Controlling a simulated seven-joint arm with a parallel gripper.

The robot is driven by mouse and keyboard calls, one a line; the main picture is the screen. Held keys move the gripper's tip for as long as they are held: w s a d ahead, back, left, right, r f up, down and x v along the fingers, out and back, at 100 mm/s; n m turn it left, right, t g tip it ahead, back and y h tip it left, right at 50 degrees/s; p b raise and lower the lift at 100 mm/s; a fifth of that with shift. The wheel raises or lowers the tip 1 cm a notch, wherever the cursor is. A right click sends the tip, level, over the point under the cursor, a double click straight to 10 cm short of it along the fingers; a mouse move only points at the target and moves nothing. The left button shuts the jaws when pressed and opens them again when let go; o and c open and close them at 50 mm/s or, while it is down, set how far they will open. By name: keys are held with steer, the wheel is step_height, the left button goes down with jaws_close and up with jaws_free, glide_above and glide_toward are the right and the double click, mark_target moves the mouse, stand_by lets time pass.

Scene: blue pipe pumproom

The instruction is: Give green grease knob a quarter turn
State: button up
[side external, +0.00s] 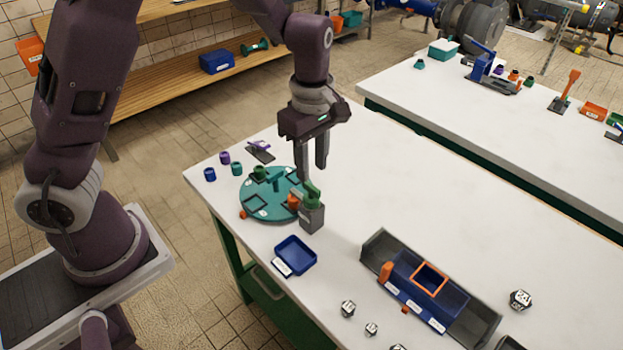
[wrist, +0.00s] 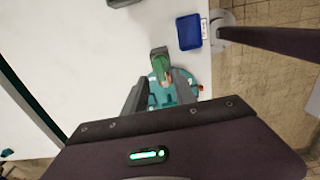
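The green grease knob (side external: 312,194) sits on top of an upright grey block (side external: 312,218) at the front right rim of a teal round turntable. In the wrist view the knob (wrist: 161,63) shows just beyond my fingertips. My gripper (side external: 312,174) points down right above the knob, fingers apart with a gap between them. In the wrist view my gripper (wrist: 158,78) also shows open and empty. I cannot tell whether a fingertip touches the knob.
The turntable (side external: 262,210) carries small coloured parts close to the block. A blue tray (side external: 295,256) lies in front. A grey bin (side external: 375,246) with a blue box stands at the right front, with several dice-like cubes nearby. The table right of the block is clear.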

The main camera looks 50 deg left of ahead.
mark_target(312, 186)
step_height(312, 186, down, 5)
steer(key=shift+r, duration=0.1)
jaws_close()
steer(key=shift+m, duration=0.3)
steer(key=m, duration=0.3)
steer(key=shift+m, duration=0.3)
steer(key=m, duration=0.4)
steer(key=shift+m, duration=0.3)
steer(key=m, duration=0.4)
steer(key=shift+r, duration=0.1)
steer(key=shift+m, duration=2.4)
